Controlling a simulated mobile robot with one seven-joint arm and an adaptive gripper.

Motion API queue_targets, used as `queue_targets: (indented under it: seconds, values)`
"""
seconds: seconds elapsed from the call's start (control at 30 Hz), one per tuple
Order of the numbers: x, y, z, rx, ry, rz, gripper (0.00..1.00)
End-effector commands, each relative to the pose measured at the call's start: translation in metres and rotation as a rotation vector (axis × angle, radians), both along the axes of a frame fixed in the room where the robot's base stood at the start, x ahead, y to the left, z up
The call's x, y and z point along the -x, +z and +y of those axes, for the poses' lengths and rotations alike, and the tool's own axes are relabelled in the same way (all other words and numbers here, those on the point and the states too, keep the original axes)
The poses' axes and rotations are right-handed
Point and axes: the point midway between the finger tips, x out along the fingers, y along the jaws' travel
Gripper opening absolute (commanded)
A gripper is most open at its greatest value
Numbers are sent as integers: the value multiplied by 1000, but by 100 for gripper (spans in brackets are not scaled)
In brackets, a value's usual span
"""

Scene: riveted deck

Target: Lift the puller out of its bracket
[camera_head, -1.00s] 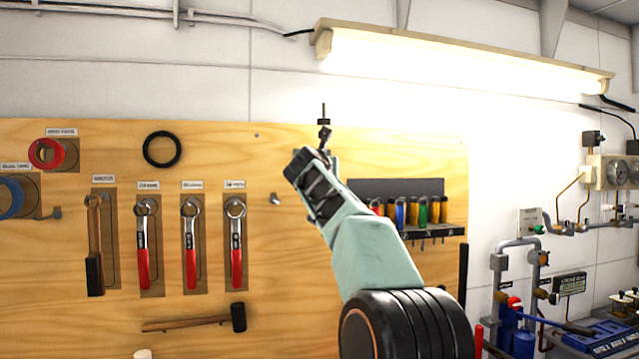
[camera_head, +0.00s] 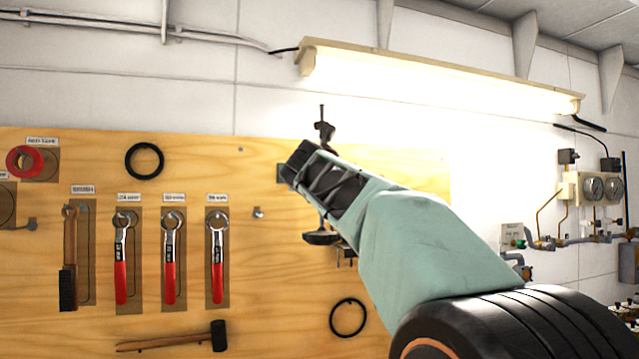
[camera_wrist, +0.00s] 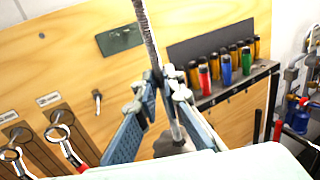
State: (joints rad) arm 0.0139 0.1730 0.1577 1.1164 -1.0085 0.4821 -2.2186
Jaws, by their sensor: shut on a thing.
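The puller shows in the head view as a threaded rod with a dark upper part (camera_head: 323,132) above my gripper. A broad dark foot shows below the gripper. My gripper is shut around the puller's shaft; the wrist view shows the two fingers (camera_wrist: 165,88) closed on it. The threaded rod (camera_wrist: 148,38) runs upward between them, and the grey lower part is partly hidden behind the wrist edge. A dark green plate (camera_wrist: 120,38) on the board, possibly the bracket's, shows bare beside the rod. The puller appears to stand off the board.
The wooden tool board (camera_head: 270,280) carries red-handled wrenches (camera_head: 172,255), a hammer (camera_head: 180,338) and black rings (camera_head: 145,160). A rack of coloured screwdrivers (camera_wrist: 225,68) is right of the puller. A lit lamp (camera_head: 440,85) hangs above. Pipes and gauges (camera_head: 603,188) are at the right.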

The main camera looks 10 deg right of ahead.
Motion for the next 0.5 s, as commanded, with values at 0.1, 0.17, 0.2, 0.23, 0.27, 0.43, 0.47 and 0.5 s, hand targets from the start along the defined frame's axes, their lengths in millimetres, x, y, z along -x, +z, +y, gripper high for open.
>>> queue_targets:
  seconds: [0.1,0.17,0.2,0.23,0.27,0.43,0.47,0.5]
  values:
    - [1,3,0,0,1,-5,0]
    - [1,3,0,0,1,-5,0]
    - [1,3,0,0,1,-5,0]
    - [1,3,0,0,1,-5,0]
    - [1,3,0,0,1,-5,0]
    - [1,6,0,1,1,-5,0]
    - [1,6,0,1,1,-5,0]
    - [1,7,0,1,1,-5,0]
